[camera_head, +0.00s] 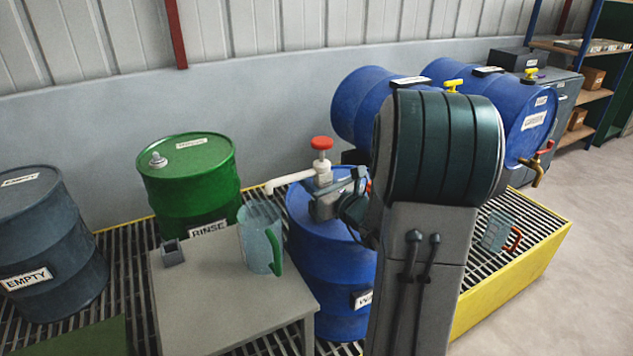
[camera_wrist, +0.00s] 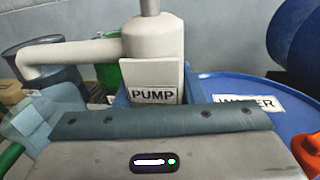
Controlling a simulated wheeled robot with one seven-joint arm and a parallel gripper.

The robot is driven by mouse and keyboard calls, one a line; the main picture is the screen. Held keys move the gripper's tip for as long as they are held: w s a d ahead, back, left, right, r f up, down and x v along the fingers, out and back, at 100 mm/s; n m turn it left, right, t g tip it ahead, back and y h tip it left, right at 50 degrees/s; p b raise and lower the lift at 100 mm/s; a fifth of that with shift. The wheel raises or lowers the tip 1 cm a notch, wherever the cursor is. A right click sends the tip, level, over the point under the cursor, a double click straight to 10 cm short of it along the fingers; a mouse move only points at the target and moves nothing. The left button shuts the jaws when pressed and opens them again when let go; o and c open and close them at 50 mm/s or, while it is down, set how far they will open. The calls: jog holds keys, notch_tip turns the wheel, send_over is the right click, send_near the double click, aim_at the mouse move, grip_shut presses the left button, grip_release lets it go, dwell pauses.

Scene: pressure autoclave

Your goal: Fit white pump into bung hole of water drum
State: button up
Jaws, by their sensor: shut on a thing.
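The white pump (camera_head: 322,172) has a red knob on top and a spout pointing left; in the wrist view its body (camera_wrist: 152,55) carries a PUMP label. My gripper (camera_head: 338,196) is shut on the pump and holds it upright over the blue water drum (camera_head: 330,260). The drum's blue top and WATER label show in the wrist view (camera_wrist: 215,92). The pump's lower end and the bung hole are hidden behind my gripper, so I cannot tell whether the pump is in the hole.
A grey table (camera_head: 215,315) with a clear green-handled jug (camera_head: 258,240) stands left of the drum. A green RINSE drum (camera_head: 190,185) is behind the table, a grey EMPTY drum (camera_head: 45,235) far left. Blue drums (camera_head: 362,105) lie on their sides behind my arm.

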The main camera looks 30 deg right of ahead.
jog(key=shift+f+b, duration=0.5)
jog(key=shift+f, duration=0.05)
jog(key=o, duration=1.3)
jog(key=shift+s, duration=0.1)
jog(key=s, duration=0.3)
jog(key=s+d, duration=0.1)
jog(key=s, duration=0.3)
jog(key=s+d, duration=0.1)
jog(key=s, duration=0.3)
jog(key=shift+s+d, duration=0.1)
jog(key=shift+s+d+f+b, duration=0.15)
jog(key=shift+s+b, duration=0.2)
jog(key=shift+b, duration=0.2)
jog(key=shift+s+r+b, duration=0.2)
jog(key=shift+s+b, duration=0.35)
jog(key=shift+s, duration=0.2)
